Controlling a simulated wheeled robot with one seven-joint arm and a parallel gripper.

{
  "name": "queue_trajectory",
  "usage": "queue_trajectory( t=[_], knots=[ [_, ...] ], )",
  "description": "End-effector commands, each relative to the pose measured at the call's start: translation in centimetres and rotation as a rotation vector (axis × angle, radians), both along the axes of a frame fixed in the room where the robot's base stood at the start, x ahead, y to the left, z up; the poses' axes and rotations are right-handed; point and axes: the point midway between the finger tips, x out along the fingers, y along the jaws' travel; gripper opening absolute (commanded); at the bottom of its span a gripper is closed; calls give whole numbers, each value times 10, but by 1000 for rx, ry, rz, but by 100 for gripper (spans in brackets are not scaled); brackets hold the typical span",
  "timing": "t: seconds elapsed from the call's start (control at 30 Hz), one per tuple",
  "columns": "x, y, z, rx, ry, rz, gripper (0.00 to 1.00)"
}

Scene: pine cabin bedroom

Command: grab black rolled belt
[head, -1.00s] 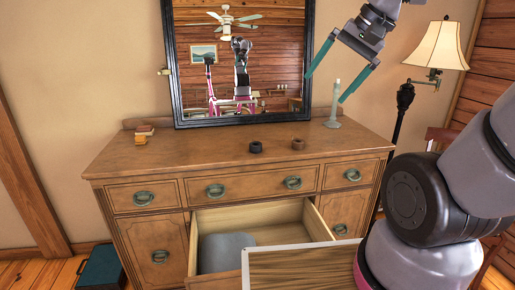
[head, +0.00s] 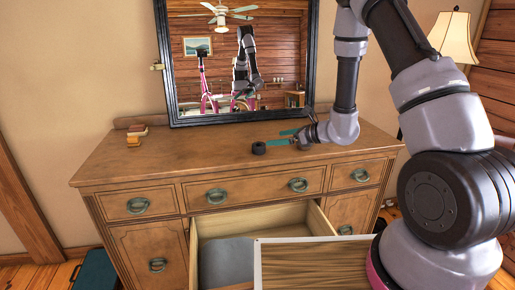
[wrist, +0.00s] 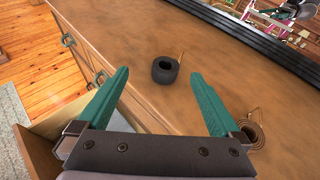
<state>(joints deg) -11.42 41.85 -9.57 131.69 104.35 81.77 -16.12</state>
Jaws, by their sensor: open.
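The black rolled belt (head: 258,148) is a small dark coil on the dresser top, near the middle. In the wrist view the black rolled belt (wrist: 165,71) appears in line with the gap between my fingertips. My gripper (head: 275,138) is low over the dresser, its teal fingers pointing left at the belt. In the wrist view my gripper (wrist: 160,76) is open and empty, its fingers spread wider than the belt. The belt looks just beyond the tips; I cannot tell whether one touches it.
A brown rolled belt (wrist: 250,134) lies beside my right finger in the wrist view; my gripper hides it in the head view. Small stacked books (head: 136,135) sit at the dresser's left. A mirror (head: 240,60) stands behind. A drawer (head: 262,219) is pulled open below.

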Motion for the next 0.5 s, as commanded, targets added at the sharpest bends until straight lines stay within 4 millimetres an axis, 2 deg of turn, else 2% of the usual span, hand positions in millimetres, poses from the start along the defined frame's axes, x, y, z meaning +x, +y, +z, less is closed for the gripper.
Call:
queue_trajectory(
  t=[0.03,0.17,0.5],
  knots=[
    [3,-4,-13,1,16,-30,100],
    [10,-7,-29,2,29,-75,100],
    [39,26,-48,3,31,-79,100]
  ],
)
